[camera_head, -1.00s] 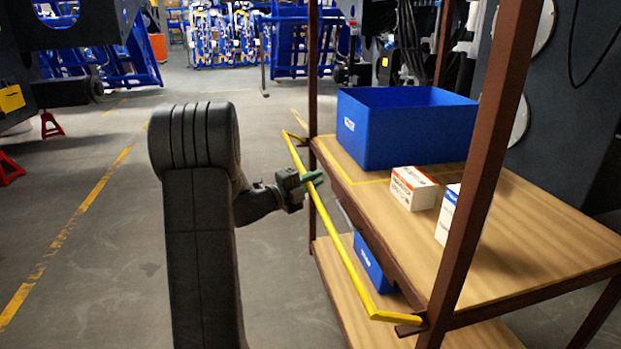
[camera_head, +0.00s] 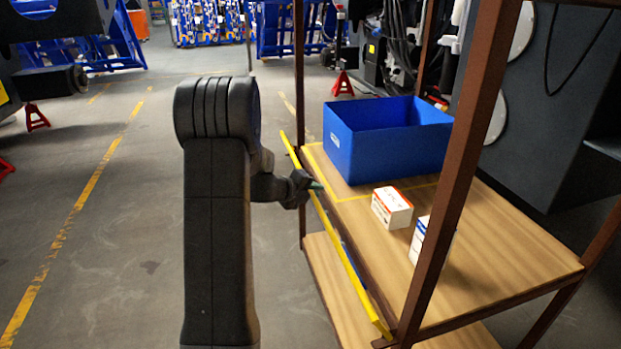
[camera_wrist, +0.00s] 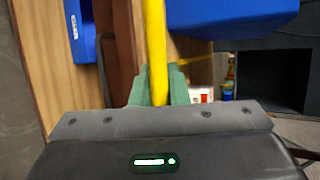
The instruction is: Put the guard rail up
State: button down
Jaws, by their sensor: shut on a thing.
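The yellow guard rail (camera_head: 336,238) runs along the front side of the brown shelf rack. In the head view it now lies close along the edge of the upper wooden shelf (camera_head: 490,235), about level with it. My gripper (camera_head: 312,186) is at the rail's far half, on the aisle side of the rack. In the wrist view the rail (camera_wrist: 155,45) passes between the green fingers of my gripper (camera_wrist: 158,86), which are shut on it. My arm hides part of the rail's surroundings.
A blue bin (camera_head: 385,145), an orange-white box (camera_head: 392,207) and a blue-white box (camera_head: 420,238) stand on the upper shelf. A brown post (camera_head: 455,180) rises at the near corner.

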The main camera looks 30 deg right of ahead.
jog(key=d+y+p, duration=0.1)
jog(key=p, duration=0.3)
jog(key=d+y+p, duration=0.1)
jog(key=p, duration=0.4)
jog(key=d+r+m+y+p, duration=0.1)
jog(key=y+p, duration=0.1)
jog(key=p, duration=0.3)
jog(key=shift+s+d, duration=0.2)
jog(key=shift+s, duration=0.2)
jog(key=shift+s+d+f+p, duration=0.1)
jog(key=shift+d+f+p, duration=0.15)
jog(key=shift+p, duration=0.4)
jog(key=shift+f, duration=0.1)
jog(key=c, duration=1.4)
grip_release()
jog(key=shift+d, duration=0.1)
